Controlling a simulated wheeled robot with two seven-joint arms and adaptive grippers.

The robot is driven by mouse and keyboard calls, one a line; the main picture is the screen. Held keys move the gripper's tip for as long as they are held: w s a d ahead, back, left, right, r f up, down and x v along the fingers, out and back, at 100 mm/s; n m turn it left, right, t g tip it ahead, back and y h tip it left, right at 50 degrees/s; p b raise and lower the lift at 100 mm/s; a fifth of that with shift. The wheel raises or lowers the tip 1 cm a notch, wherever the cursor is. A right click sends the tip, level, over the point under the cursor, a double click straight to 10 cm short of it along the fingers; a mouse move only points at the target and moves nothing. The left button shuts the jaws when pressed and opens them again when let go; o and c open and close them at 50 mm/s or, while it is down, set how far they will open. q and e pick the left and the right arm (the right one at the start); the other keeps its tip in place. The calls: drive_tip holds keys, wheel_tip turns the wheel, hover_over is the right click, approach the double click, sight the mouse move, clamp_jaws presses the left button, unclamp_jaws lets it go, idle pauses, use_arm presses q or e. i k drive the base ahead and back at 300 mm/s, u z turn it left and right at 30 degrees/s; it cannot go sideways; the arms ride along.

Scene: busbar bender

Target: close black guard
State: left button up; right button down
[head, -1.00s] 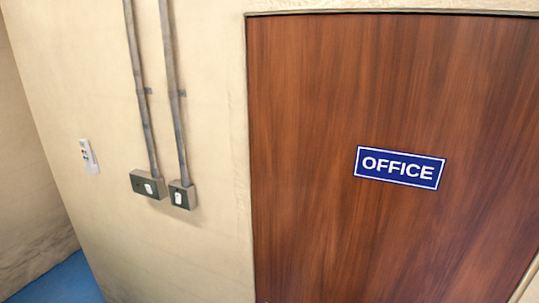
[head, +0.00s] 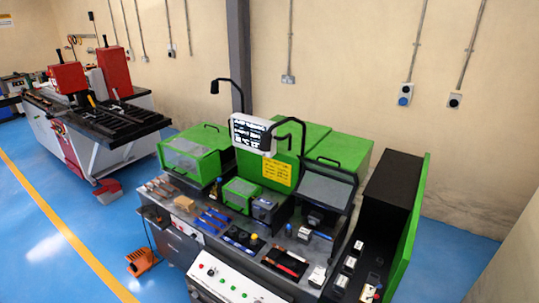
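The black guard (head: 327,190) is in the head view, on the right half of the green bending machine (head: 240,205). It has a black frame around a grey window and a black handle at its top edge. It looks tilted up, with the tooling (head: 313,219) below its lower edge exposed. Neither of my grippers shows in the head view, so nothing is seen touching the guard.
A green guard with a clear window (head: 188,150) sits at the machine's left. A control panel (head: 228,284) is in front. An orange foot pedal (head: 141,261) lies on the blue floor. Another machine (head: 95,115) stands at far left.

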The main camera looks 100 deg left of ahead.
sight(303, 160)
drive_tip(key=u, duration=1.3)
drive_tip(key=i, duration=1.5)
drive_tip(key=u, duration=1.5)
